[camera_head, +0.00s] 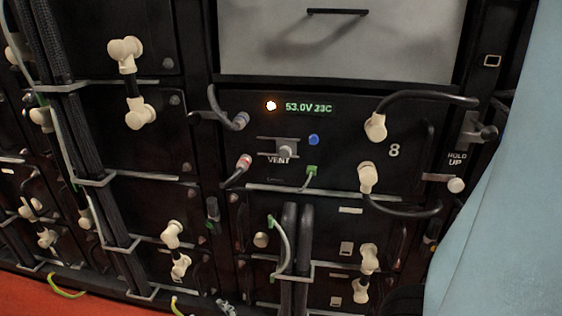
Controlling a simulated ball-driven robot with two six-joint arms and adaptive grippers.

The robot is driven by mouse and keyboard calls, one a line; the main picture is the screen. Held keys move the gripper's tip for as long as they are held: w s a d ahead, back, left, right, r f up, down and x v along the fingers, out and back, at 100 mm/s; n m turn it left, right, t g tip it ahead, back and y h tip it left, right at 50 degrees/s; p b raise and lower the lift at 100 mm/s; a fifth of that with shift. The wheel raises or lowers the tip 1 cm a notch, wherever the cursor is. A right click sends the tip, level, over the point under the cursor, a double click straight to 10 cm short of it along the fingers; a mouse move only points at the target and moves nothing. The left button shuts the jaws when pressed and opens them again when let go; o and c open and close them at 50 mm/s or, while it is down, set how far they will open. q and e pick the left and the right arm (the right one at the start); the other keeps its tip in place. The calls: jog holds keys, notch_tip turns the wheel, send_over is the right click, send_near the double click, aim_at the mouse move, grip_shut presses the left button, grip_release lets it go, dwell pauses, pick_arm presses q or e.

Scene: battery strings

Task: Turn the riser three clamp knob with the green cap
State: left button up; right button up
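Neither of my grippers is in view. I cannot tell for sure which part is the riser three clamp knob. A small dark upright cylinder with a greenish top (212,209) stands at the left of the lower middle module, near the cable risers. A green plug (313,170) sits on the front of module 8, with a grey wire running down from it. Another green-tipped grey cable end (271,222) is below it. A black braided cable riser (100,190) runs down the left side through metal brackets; a second riser (297,240) runs down at the lower middle.
Module 8 (350,120) has a lit orange lamp, a "53.0V 23C" readout and a "VENT" latch (286,151). Cream cable connectors (376,127) stick out from several modules. A "HOLD UP" lever (474,132) is at the right. A pale blue surface (510,210) fills the right edge.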

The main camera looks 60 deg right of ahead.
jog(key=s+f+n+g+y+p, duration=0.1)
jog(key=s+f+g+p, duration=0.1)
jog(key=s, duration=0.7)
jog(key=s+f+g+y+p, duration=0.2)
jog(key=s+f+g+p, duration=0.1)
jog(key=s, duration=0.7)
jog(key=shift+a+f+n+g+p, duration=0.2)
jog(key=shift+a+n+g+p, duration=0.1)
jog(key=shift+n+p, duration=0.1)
